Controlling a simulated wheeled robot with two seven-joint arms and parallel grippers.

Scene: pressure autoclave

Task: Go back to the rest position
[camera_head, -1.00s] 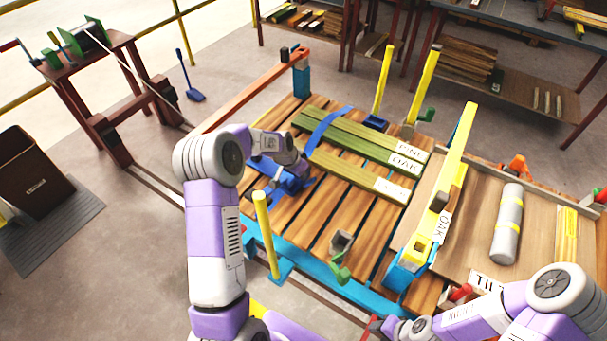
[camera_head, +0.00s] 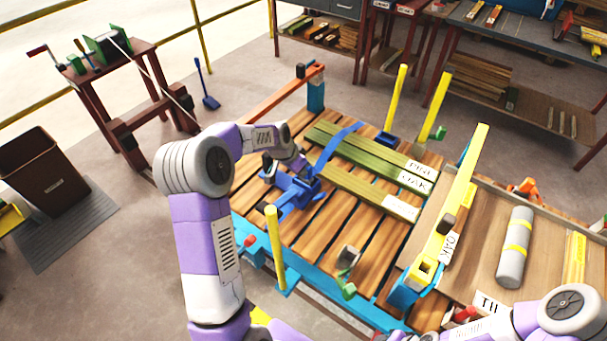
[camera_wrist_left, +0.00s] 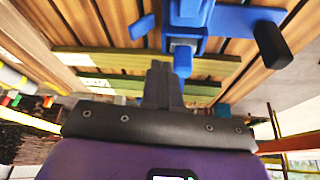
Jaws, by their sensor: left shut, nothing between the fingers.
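My left gripper (camera_head: 303,165) is over the wooden slatted bed (camera_head: 318,226), close to a blue clamp (camera_head: 290,192) with a blue strap (camera_head: 336,148). In the left wrist view its dark fingers (camera_wrist_left: 163,80) are together and empty, just short of the blue clamp (camera_wrist_left: 185,30). I cannot tell whether they touch it. Green boards (camera_head: 365,150) with paper labels lie on the bed near the strap. My right arm is at the lower right, with its gripper out of the picture.
Yellow posts (camera_head: 275,245) stand around the bed. A yellow beam (camera_head: 460,190) and a tray with a grey cylinder (camera_head: 515,248) are on the right. A brown bin (camera_head: 42,170) stands left, a red bench (camera_head: 120,85) behind it.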

